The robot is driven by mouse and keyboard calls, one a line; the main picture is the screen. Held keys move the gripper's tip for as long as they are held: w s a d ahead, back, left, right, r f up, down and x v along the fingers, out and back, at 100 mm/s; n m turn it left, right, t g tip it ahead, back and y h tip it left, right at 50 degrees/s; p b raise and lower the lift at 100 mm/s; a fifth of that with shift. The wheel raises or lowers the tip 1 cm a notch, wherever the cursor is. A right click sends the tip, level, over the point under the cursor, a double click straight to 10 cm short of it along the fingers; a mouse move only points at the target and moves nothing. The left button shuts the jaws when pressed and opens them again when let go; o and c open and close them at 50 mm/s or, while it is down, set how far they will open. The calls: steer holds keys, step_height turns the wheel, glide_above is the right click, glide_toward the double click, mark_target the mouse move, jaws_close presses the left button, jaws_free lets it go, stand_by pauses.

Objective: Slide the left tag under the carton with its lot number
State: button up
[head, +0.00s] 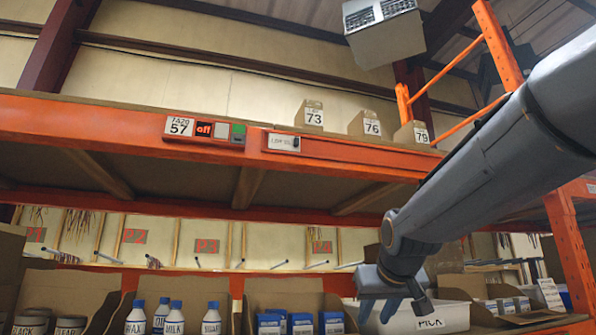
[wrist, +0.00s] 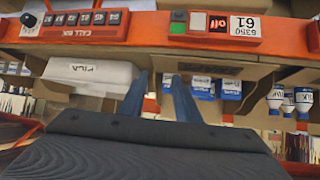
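Three brown cartons stand on the upper shelf: carton 73 (head: 309,117), carton 76 (head: 365,125) and carton 79 (head: 410,133). My gripper (head: 391,308) is low at the right, below the beam, in front of the lower shelf. In the wrist view its two blue fingers (wrist: 161,98) are apart with nothing held between them.
The orange beam (head: 100,117) carries a panel reading 57 with a red "off" display (head: 204,129). Below are a white bin (head: 445,317), bottles (head: 173,318) and blue cartons (head: 332,322). The upside-down wrist view shows a panel reading 61 (wrist: 245,26) and a button panel (wrist: 75,25).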

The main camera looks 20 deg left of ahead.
steer(key=s+a+r+n+t+y+p, duration=0.1)
steer(key=a+r, duration=0.2)
steer(key=r, duration=0.7)
steer(key=s+a+r+t+y+p, duration=0.1)
steer(key=a+r, duration=0.3)
steer(key=r, duration=0.6)
steer(key=n+t+y+p, duration=0.1)
steer(key=t+y+p, duration=0.2)
steer(key=y+p, duration=0.1)
glide_toward(297, 142)
steer(key=p+x, duration=0.3)
steer(key=x, duration=0.5)
jaws_close()
